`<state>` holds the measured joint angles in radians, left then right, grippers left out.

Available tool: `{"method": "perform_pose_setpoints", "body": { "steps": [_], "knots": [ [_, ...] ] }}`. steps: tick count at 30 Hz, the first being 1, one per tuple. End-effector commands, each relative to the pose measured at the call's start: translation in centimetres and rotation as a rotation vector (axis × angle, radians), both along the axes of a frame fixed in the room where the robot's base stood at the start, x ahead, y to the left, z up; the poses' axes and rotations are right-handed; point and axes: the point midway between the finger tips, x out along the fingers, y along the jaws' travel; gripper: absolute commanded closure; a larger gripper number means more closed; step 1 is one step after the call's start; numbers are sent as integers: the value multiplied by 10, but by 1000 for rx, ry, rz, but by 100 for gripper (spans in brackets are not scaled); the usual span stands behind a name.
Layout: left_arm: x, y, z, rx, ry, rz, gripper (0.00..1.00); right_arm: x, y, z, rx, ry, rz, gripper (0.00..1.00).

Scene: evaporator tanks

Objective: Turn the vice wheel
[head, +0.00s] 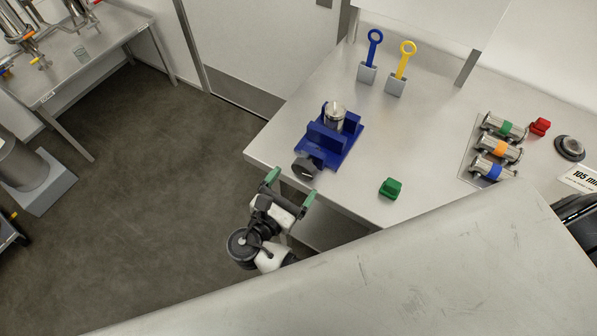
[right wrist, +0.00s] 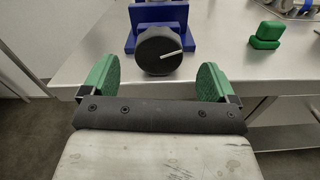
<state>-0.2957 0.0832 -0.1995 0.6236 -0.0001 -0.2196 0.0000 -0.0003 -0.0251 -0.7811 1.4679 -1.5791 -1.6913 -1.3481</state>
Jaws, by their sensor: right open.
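The blue vice (head: 330,138) stands near the left front corner of the steel table, with a shiny metal cylinder (head: 335,113) between its jaws. Its black wheel (head: 304,169) faces the table's front edge; in the right wrist view the wheel (right wrist: 158,50) shows a white line slanting from the centre to the upper right. My right gripper (head: 289,187) is open, with green fingertips, just off the table edge in front of the wheel. In the right wrist view the open fingers (right wrist: 157,80) sit either side of and nearer than the wheel, apart from it. My left gripper is not in view.
A green block (head: 390,188) lies right of the vice. Blue (head: 371,55) and yellow (head: 402,66) ring-handled tools stand in grey holders behind it. A tray (head: 467,165) with banded metal cylinders and a red block (head: 540,127) are at the right.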

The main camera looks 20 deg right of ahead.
Motion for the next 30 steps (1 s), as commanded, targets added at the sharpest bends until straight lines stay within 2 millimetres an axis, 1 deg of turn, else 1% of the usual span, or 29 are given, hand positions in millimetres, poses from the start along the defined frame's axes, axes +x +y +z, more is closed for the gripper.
{"method": "perform_pose_setpoints", "body": {
  "steps": [1, 3, 6, 16, 17, 18, 26, 27, 30],
  "knots": [
    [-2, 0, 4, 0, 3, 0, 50, 5, -6, 3, -2, -2, 1, 12],
    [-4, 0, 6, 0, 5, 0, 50, 10, -13, 1, -1, 0, 0, 12],
    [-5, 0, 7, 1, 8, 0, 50, 15, -19, 1, -2, 1, 1, 12],
    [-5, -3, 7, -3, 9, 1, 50, 18, -22, -1, 1, 1, 1, 12],
    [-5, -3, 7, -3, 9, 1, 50, 18, -22, -1, 1, 1, 1, 13],
    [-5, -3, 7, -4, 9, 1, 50, 18, -22, -1, 1, 1, 1, 19],
    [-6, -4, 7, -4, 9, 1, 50, 18, -22, -1, 1, 1, 1, 59],
    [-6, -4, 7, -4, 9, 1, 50, 18, -22, -1, 1, 1, 1, 61],
    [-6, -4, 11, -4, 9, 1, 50, 18, -22, 1, -6, 11, 0, 61]
  ]
}}
